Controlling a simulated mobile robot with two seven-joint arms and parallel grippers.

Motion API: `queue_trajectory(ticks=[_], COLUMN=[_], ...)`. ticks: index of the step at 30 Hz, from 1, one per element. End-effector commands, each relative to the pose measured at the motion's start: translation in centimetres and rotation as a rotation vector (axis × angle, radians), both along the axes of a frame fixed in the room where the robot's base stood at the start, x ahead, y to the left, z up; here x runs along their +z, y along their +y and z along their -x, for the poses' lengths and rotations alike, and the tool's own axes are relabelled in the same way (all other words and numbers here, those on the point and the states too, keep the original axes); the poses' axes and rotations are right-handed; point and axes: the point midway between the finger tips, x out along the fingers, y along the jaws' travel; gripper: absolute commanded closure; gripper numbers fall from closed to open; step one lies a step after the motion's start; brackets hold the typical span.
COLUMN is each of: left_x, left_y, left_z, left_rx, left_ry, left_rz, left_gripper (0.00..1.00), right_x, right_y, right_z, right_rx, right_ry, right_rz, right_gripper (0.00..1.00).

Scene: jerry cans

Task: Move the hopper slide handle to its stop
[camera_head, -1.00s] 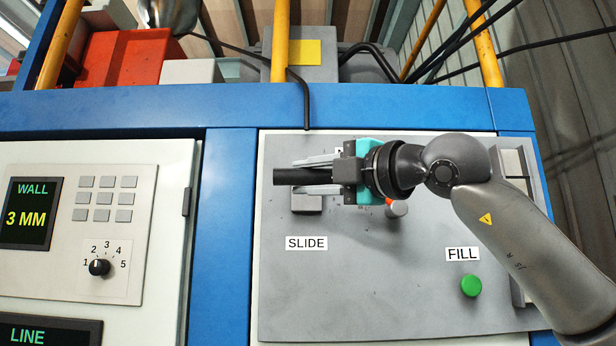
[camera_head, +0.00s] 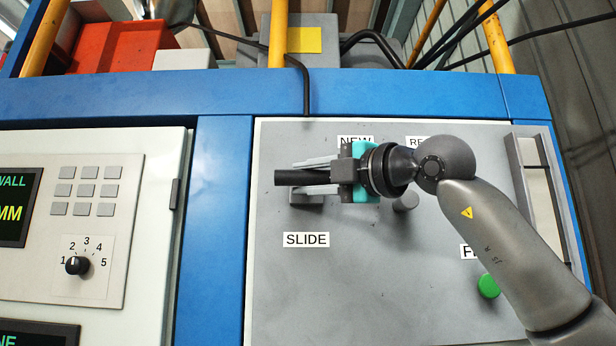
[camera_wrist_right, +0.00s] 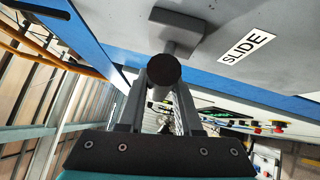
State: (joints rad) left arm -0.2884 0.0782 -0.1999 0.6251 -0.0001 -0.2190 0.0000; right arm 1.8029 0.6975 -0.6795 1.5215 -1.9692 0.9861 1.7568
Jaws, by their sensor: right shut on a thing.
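The slide handle (camera_head: 288,178) is a black round bar in front of the grey hopper panel (camera_head: 330,290), above the SLIDE label. Its grey block (camera_head: 306,198) sits on the panel just below the bar. My right gripper (camera_head: 312,177) is shut on the handle, with its fingers along the bar's two sides. In the right wrist view the handle's round dark end (camera_wrist_right: 163,70) shows between the fingers (camera_wrist_right: 162,92), with the grey block beyond it. The handle's stop cannot be made out. My left gripper is not in view.
A grey knob (camera_head: 405,202) stands right of my gripper, and a green button (camera_head: 488,286) is at lower right, near my forearm. A white control panel (camera_head: 135,230) with a dial is at left. A blue frame beam (camera_head: 230,98) runs above the panels.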

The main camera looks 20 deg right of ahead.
Motion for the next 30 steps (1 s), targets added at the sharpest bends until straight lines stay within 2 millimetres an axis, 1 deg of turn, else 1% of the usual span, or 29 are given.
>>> queue_trajectory(ticks=[1, 4, 5, 7, 12, 19, 23, 26, 30], left_x=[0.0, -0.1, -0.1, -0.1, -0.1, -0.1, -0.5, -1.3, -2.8], left_y=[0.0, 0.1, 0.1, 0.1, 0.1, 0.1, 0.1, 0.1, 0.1], left_z=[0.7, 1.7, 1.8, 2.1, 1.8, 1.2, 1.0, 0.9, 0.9], left_rx=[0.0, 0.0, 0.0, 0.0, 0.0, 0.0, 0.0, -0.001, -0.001], left_ry=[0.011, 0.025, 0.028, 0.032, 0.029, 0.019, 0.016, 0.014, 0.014], left_rz=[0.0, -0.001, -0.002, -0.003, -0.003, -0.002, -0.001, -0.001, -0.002], left_gripper=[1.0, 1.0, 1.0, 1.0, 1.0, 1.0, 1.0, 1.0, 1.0], right_x=[0.0, 0.0, 0.0, 0.0, 0.1, 0.1, -0.1, -0.4, -1.0], right_y=[-0.3, -0.3, -0.3, -0.3, -0.2, -0.1, -0.4, -1.2, -2.7], right_z=[-0.2, -0.2, -0.2, -0.2, -0.1, 0.0, 0.6, 1.7, 4.5], right_rx=[-0.009, -0.009, -0.01, -0.009, -0.006, -0.004, -0.004, -0.005, -0.007], right_ry=[-0.001, -0.002, -0.002, -0.002, -0.003, -0.002, -0.004, -0.005, -0.008], right_rz=[-0.001, -0.001, -0.001, -0.001, -0.001, -0.001, -0.002, -0.003, -0.001], right_gripper=[1.0, 1.0, 0.63, 0.55, 0.37, 0.37, 0.37, 0.37, 0.37])
